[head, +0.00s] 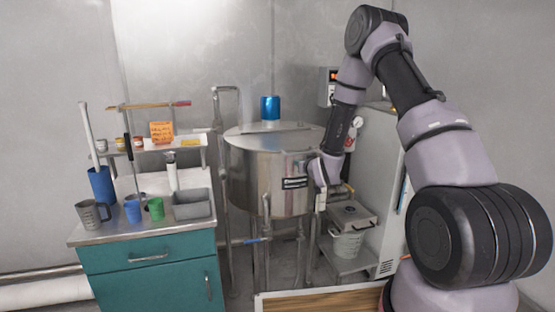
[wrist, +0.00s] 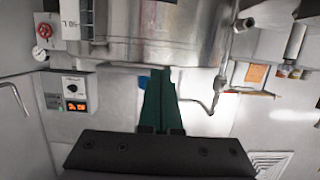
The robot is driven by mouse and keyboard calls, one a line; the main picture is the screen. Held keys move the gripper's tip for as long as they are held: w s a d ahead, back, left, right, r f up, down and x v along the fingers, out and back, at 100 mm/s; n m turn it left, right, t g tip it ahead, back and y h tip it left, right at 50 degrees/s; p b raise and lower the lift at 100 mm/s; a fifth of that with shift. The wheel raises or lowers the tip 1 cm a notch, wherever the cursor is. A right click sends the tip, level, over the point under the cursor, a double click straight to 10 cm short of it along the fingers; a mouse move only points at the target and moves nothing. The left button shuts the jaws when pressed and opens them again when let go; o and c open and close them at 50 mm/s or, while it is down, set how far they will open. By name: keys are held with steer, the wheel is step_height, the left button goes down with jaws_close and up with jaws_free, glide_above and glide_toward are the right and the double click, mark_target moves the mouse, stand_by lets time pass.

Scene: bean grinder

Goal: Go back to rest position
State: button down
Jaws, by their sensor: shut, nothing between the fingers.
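My gripper (wrist: 160,98) shows in the wrist view with its two green fingers together and nothing between them. In the head view my arm reaches from the right to the front right side of the steel tank (head: 250,165), with its wrist by the tank wall; the fingers cannot be made out there. The tank also fills the top of the wrist view (wrist: 160,35), which looks upside down. A blue canister (head: 270,107) stands on the tank lid. A bit of blue shows beside the fingers in the wrist view.
A teal cabinet (head: 150,270) at left carries cups, a grey bin (head: 192,204) and a shelf with an orange note (head: 161,132). Right of the tank, a scale-like box (head: 352,216) sits above a white bucket (head: 346,245). A control box (head: 328,86) hangs on the wall.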

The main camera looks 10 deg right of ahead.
steer(key=s+d+r+m+g+h, duration=0.1)
steer(key=s+d+r, duration=0.1)
steer(key=s+r, duration=0.45)
steer(key=s+d+r+m+g, duration=0.1)
steer(key=s+d+r+g, duration=0.15)
steer(key=r, duration=0.65)
steer(key=s+d+r+m+h, duration=0.1)
steer(key=s+d+r+m, duration=0.1)
steer(key=s+r, duration=0.45)
steer(key=s+r+m+g, duration=0.1)
steer(key=s+r, duration=0.3)
steer(key=s, duration=0.9)
steer(key=s+r+m+g+y, duration=0.1)
steer(key=s+r+g, duration=0.2)
steer(key=s, duration=0.9)
steer(key=shift+s+r, duration=0.35)
steer(key=shift+r, duration=0.2)
